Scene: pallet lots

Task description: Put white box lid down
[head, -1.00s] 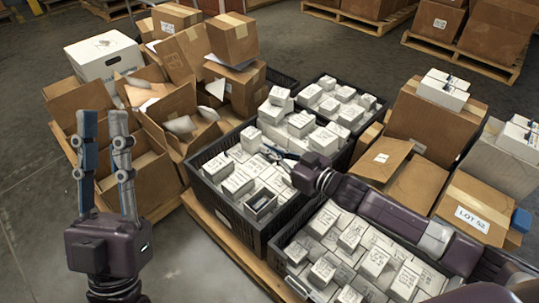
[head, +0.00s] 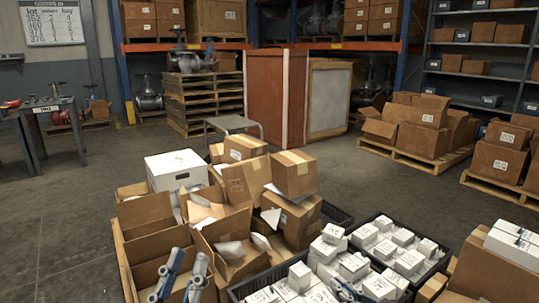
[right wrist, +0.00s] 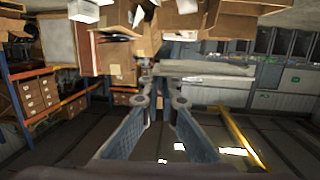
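A white box (head: 177,170) with a dark handle hole stands among open cartons on the left pallet. Its flat white top looks closed, and I cannot make out a separate loose lid. My left gripper (head: 182,272) is at the bottom of the head view, in front of the cartons. Its two fingers stand apart with nothing between them. My right gripper barely shows at the lower edge of the head view, over the small white boxes (head: 386,286). In the right wrist view my right gripper (right wrist: 160,92) has its fingers apart, with nothing clearly held.
Brown cartons (head: 295,173) crowd around the white box. Black crates (head: 335,213) of small white boxes stand to the right. More cartons (head: 420,123) sit on pallets further right. A low grey stool (head: 231,122) stands behind. The floor (head: 75,215) at the left is clear.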

